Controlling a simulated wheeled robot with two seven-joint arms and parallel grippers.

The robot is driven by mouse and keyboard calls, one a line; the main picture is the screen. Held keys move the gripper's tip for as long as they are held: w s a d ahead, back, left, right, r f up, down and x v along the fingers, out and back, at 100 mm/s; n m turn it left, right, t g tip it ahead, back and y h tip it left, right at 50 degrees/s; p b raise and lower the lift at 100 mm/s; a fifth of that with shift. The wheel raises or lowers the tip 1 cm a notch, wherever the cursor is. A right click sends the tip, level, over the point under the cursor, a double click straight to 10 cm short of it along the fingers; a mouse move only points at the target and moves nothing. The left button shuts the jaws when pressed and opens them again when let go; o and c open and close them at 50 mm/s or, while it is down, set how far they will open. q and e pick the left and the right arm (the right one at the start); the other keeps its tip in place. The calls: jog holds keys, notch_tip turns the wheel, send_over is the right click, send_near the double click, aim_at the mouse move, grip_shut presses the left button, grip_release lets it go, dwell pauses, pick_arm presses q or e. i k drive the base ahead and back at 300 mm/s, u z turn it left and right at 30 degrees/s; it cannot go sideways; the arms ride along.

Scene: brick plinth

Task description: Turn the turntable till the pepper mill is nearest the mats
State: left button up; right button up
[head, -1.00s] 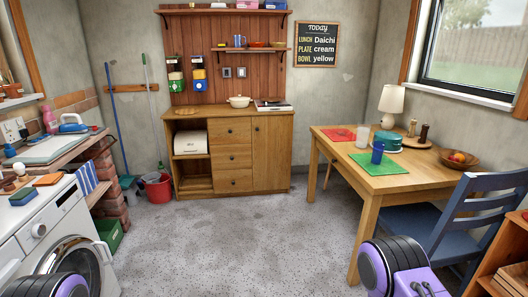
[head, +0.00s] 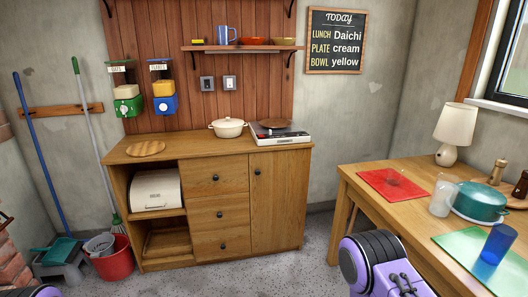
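The turntable (head: 516,204) looks like the round wooden board on the table at the right edge of the head view; most of it is cut off. A dark brown mill (head: 521,186), which looks like the pepper mill, stands at the picture's edge. A lighter wooden mill (head: 497,172) stands to its left, partly behind the teal pot. The red mat (head: 385,181) lies at the table's left back corner. The green mat (head: 465,248) lies nearer me. Purple and black parts of my arms show at the bottom, but neither gripper's fingers are in view.
A lidded teal pot (head: 482,203), a clear jug (head: 443,196) and a blue cup (head: 497,244) stand on the table near the mats. A white lamp (head: 455,128) stands behind. A wooden cabinet (head: 222,205) is ahead; some speckled floor (head: 308,262) before it is clear.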

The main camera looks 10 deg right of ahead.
aim_at(507, 189)
jog(key=i, duration=1.95)
jog(key=z, duration=3.5)
